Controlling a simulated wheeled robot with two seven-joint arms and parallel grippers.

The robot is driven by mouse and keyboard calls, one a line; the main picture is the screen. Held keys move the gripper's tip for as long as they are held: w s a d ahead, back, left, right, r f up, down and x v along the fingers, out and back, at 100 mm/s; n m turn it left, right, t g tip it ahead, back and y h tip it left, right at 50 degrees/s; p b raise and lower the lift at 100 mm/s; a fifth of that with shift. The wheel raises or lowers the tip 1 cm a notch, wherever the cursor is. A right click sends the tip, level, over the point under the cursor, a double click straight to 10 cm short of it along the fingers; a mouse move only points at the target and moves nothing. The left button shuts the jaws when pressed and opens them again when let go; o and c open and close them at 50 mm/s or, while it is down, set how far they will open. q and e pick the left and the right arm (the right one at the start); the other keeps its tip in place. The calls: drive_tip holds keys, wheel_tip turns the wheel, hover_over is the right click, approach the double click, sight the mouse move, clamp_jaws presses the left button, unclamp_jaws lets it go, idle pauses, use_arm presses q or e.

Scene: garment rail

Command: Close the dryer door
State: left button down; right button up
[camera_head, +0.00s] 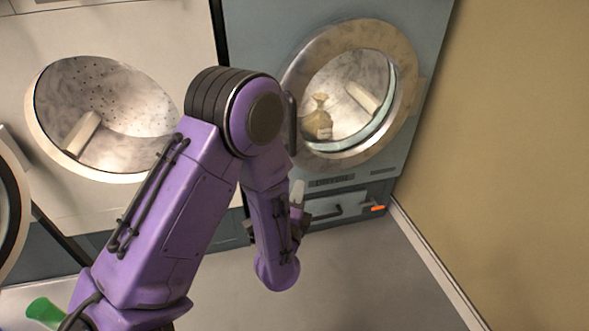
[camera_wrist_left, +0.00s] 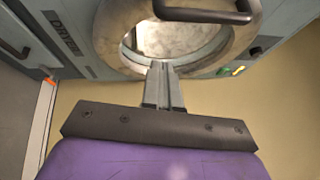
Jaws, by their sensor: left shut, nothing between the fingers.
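The dryer door (camera_head: 399,65) is a round metal ring with a glass window on the blue-grey dryer (camera_head: 260,22) at the right. It lies flat or nearly flat against the front; I cannot tell whether a gap remains. A dark bar handle (camera_head: 291,122) shows on its left side, partly behind my arm. A tan sack (camera_head: 318,122) shows through the window. My left gripper (camera_head: 298,191) is shut and empty, low in front of the dryer, below the door. In the left wrist view, its closed fingers (camera_wrist_left: 161,68) point towards the door ring (camera_wrist_left: 112,40); contact cannot be told. My right gripper is not in view.
A dark-handled drawer panel (camera_head: 345,208) with an orange mark (camera_head: 377,208) lies under the blue-grey dryer. A beige wall (camera_head: 510,130) bounds the right side. A green object (camera_head: 44,311) shows at bottom left. The floor (camera_head: 370,275) is clear.

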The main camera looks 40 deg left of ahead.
use_arm(q)
drive_tip(key=w+a+r, duration=0.1)
drive_tip(key=w+a, duration=0.4)
drive_tip(key=w, duration=0.1)
drive_tip(key=shift+w+a+r, duration=0.15)
drive_tip(key=shift+w+a, duration=0.1)
drive_tip(key=shift+a, duration=0.05)
